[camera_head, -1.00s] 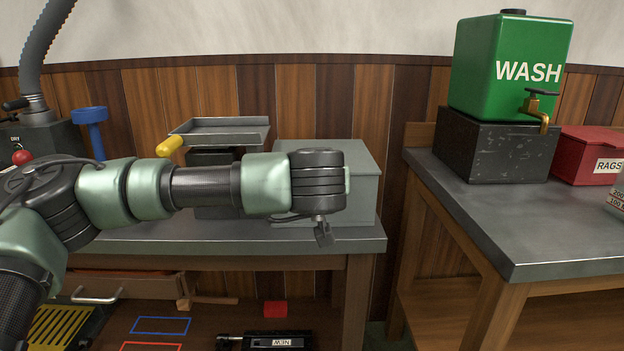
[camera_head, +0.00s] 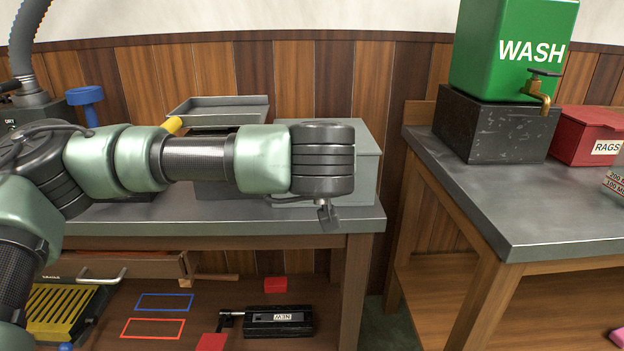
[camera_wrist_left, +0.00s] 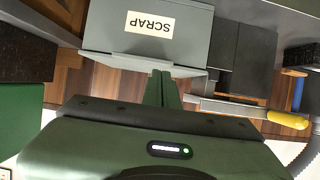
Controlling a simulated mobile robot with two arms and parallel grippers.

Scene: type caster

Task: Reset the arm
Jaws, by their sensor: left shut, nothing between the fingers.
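My left arm reaches in from the left in the head view, level in front of the left bench. My left gripper (camera_head: 327,215) hangs small and dark below the arm's end, in front of the grey box. In the left wrist view its fingers (camera_wrist_left: 162,78) are together with nothing held, close to the lower edge of the grey box labelled SCRAP (camera_wrist_left: 160,32). My right gripper is in neither view.
The left bench (camera_head: 225,222) holds a metal tray (camera_head: 220,108) and the SCRAP box (camera_head: 366,165). Its shelf holds a black part marked NEW (camera_head: 279,322). The right bench (camera_head: 480,205) carries a green WASH tank (camera_head: 500,60) and red RAGS box (camera_head: 580,140).

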